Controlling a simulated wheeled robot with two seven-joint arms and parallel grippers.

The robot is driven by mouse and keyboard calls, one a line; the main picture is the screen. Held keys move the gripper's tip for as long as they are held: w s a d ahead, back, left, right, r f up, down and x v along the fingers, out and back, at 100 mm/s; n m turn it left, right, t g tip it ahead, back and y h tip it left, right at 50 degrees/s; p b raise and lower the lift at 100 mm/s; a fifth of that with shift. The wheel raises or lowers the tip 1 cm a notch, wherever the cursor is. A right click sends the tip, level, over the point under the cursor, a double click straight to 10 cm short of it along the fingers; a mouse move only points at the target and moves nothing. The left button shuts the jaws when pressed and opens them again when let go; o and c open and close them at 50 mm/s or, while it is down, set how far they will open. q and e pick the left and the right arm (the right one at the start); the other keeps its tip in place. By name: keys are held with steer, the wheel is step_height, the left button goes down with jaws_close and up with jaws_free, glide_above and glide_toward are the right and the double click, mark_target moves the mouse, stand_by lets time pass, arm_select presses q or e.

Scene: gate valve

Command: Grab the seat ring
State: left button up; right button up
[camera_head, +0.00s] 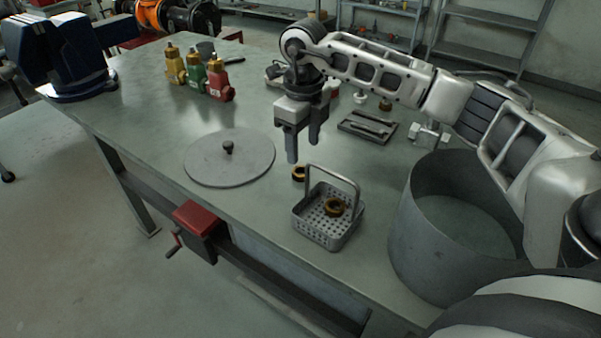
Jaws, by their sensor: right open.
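One brass-coloured ring (298,173) lies on the workbench just behind a small perforated metal basket (325,232). A second brass-coloured ring (335,207) sits inside the basket, under its raised handle. The frame does not show which of them is the seat ring, or whether both are. My right gripper (303,148) points down above the bench, with its fingers apart and nothing between them. It is just above and behind the ring on the bench, not touching it as far as I can see. My left gripper is not in view.
A large grey open tub (408,240) stands right of the basket. A round lid with a knob (228,170) lies to the left. Yellow, green and red valve bodies (218,82), a tool tray (368,126) and a blue vise (70,60) are farther back.

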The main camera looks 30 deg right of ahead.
mark_target(301, 165)
steer(key=shift+a+f, duration=0.2)
steer(key=shift+f, duration=1.3)
steer(key=shift+a+f, duration=0.15)
steer(key=shift+f, duration=1.3)
steer(key=c, duration=1)
